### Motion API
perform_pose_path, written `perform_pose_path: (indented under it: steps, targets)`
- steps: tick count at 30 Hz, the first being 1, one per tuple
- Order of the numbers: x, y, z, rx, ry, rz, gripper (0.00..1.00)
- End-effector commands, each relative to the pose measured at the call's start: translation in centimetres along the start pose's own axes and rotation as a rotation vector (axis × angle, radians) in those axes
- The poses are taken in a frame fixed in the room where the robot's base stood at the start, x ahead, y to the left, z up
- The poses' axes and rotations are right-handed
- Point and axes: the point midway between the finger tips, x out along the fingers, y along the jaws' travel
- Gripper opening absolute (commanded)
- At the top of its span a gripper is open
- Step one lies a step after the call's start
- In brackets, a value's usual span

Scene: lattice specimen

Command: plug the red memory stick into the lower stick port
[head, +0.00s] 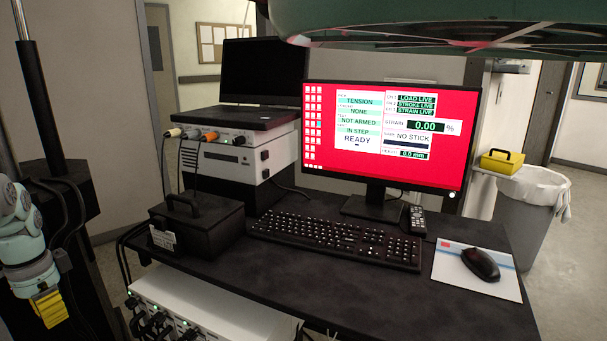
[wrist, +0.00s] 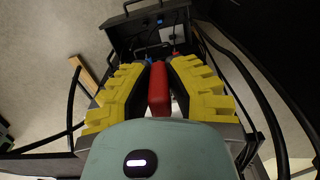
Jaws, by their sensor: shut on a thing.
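The red memory stick (wrist: 159,90) is between the yellow-padded fingers of my gripper (wrist: 160,66) in the wrist view. My gripper is shut on it. In the head view my gripper (head: 47,306) hangs at the lower left, left of the desk and apart from it. The stick does not show there. The white unit (head: 225,168) under the black laptop has two small dark openings on its front, one above the other. The lower opening (head: 265,174) may be the lower stick port, but it is too small to tell. The monitor (head: 378,135) reads "NO STICK".
A black case (head: 196,224) with a handle stands at the desk's left, before the white unit. Cables hang from the unit's front. A keyboard (head: 335,240), remote (head: 417,220) and mouse (head: 480,263) lie on the desk. A white box (head: 210,310) with plugs sits below.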

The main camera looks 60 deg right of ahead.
Motion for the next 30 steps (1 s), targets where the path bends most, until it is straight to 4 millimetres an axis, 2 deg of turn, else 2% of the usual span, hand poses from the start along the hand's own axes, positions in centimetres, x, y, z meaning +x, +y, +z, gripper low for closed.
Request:
perform_pose_path:
  steps: [1, 18, 30]
  targets:
    - [-3.4, -0.5, 0.5, -0.069, 0.003, -0.004, 0.00]
    - [-25.4, -2.7, 6.0, -0.870, 0.013, -0.003, 0.00]
    - [-40.7, -2.7, 10.1, -1.417, 0.012, 0.000, 0.00]
